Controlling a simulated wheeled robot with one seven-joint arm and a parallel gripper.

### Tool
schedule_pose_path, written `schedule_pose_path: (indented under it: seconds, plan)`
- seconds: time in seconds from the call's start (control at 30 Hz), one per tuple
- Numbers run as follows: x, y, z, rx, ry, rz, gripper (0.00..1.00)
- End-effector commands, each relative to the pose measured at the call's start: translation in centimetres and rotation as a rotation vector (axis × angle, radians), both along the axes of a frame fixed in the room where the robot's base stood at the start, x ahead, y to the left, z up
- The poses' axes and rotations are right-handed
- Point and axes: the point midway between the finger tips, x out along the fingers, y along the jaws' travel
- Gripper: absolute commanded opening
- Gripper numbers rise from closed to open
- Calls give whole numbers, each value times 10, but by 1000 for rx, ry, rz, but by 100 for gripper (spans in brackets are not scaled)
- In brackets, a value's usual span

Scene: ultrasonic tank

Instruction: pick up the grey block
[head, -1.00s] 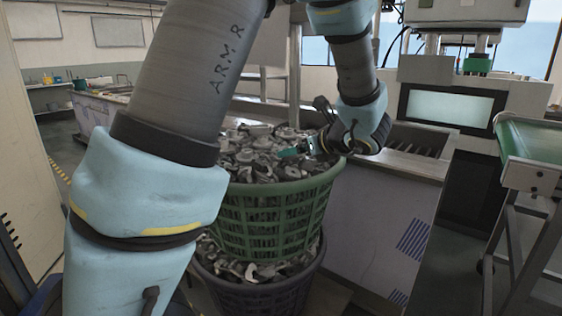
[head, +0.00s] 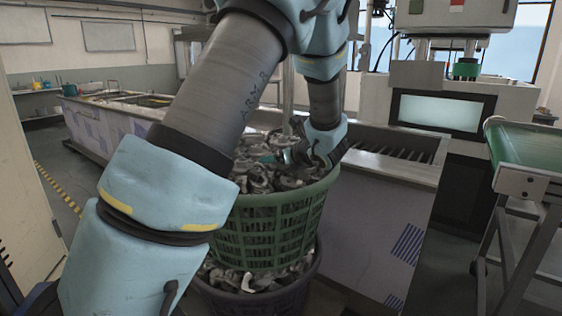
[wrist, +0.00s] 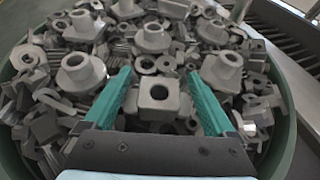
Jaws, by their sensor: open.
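A grey block (wrist: 159,98) with a round hole in its top lies on the pile of grey metal parts in the green basket. In the wrist view it sits between the two teal fingers of my gripper (wrist: 160,88), which are open with a gap on both sides of it. In the head view my gripper (head: 272,158) is low over the parts in the green basket (head: 270,232). The block cannot be made out there, as my arm and the other parts crowd the view.
Many grey flanged parts (wrist: 88,72) surround the block closely. A dark basket (head: 255,300) of parts stands under the green one. A tank with a slotted top (head: 390,165) stands to the right, and a green conveyor (head: 530,150) is at far right.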

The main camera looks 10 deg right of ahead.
Motion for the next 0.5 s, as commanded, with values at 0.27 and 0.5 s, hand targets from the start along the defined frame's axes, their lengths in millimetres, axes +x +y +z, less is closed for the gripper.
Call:
schedule_pose_path:
  seconds: [0.27, 0.5]
  plan:
    - [1, 1, -1, 0, 0, 0, 86]
    - [1, 1, -1, 0, 0, 0, 58]
